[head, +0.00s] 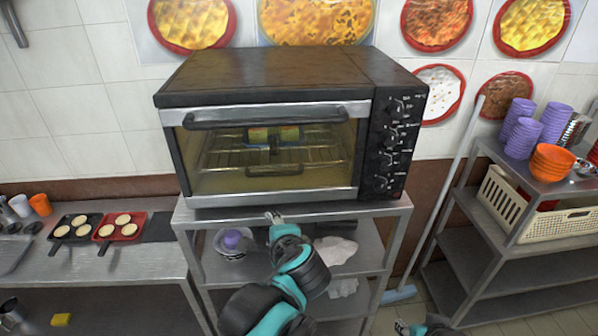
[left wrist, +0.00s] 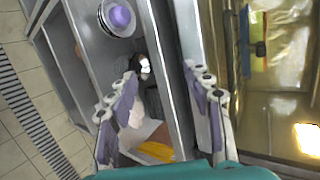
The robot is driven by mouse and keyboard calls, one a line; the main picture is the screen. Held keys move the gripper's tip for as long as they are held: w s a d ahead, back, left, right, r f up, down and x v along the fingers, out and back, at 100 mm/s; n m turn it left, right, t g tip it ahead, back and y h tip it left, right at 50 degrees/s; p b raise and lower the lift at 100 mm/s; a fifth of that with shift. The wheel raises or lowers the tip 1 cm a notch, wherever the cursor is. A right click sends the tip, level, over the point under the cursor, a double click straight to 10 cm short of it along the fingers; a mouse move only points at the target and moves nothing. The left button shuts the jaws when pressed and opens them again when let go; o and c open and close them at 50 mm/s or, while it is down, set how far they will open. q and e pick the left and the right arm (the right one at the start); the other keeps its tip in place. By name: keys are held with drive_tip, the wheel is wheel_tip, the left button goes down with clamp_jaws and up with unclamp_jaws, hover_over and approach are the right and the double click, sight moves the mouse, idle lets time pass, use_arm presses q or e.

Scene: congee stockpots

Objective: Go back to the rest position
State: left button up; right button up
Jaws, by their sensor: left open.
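My left gripper (head: 274,216) is in front of the cart, just below the oven's lower front edge. In the left wrist view its two fingers (left wrist: 162,72) are spread with nothing between them; the cart's metal edge lies behind. The black oven (head: 268,130) stands on the cart (head: 292,215) with its glass door shut. A colourful item (head: 272,134) with a dark part sits on the rack inside. At the bottom right of the head view, a small part of my right gripper (head: 402,327) shows, mostly cut off, so its fingers cannot be read.
The shelf under the oven holds a purple item on a stacked plate (head: 232,241) and white cloths (head: 336,249). Pans with round pieces (head: 119,228) lie on the left counter. A right-hand rack carries purple cups (head: 522,139), orange bowls (head: 551,161) and a white basket (head: 545,217).

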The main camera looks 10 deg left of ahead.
use_arm(q)
drive_tip(key=s+a+f+n+g+h+b, duration=0.2)
drive_tip(key=s+f+n+h+b, duration=0.3)
drive_tip(key=s+f+n, duration=0.8)
wheel_tip(320, 180, down, 4)
drive_tip(key=shift+s+r+n+g+h+b, duration=0.2)
drive_tip(key=shift+n+g+h+b, duration=0.2)
drive_tip(key=shift+b, duration=0.7)
drive_tip(key=shift+a, duration=0.1)
